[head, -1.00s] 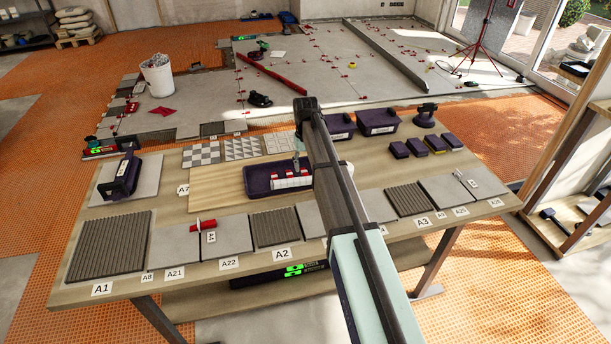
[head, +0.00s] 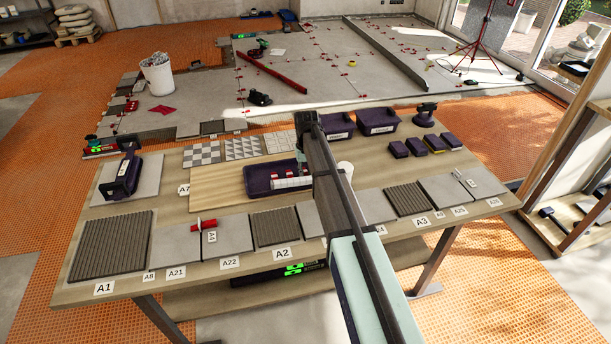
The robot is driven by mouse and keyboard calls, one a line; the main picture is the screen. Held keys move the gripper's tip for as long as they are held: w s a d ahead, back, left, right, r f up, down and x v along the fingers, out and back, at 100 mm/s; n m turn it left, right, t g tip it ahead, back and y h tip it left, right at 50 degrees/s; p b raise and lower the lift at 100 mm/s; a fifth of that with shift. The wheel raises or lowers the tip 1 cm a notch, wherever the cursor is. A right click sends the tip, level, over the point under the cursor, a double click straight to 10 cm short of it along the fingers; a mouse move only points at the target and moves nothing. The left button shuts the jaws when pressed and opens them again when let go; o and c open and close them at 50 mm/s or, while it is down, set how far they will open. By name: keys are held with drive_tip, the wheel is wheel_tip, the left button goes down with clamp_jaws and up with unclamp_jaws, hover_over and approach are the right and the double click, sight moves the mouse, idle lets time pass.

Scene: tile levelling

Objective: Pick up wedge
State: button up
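A dark purple tray (head: 255,186) lies on the wooden board in the middle of the workbench. Red-and-white pieces (head: 285,180) sit in a row inside it; they are too small to tell which are wedges. A separate red piece (head: 203,225), possibly a wedge with a clip, lies across the seam of two grey tiles at the bench's front. My gripper (head: 301,173) is at the right end of the tray, close to the row of pieces. My arm hides most of it and the tray's right end, so its fingers and any contact cannot be made out.
The bench (head: 180,288) carries ribbed and plain tiles along its front, labelled A1 to A3 and others. Dark bins (head: 378,121) stand at the back, with several small boxes (head: 432,145) at right. A dark tool (head: 124,177) stands on a tile at left.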

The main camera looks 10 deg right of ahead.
wheel_tip(320, 180, up, 20)
drive_tip(key=b, duration=0.2)
idle(0.5)
drive_tip(key=shift+a+r, duration=0.1)
drive_tip(key=shift+a, duration=0.05)
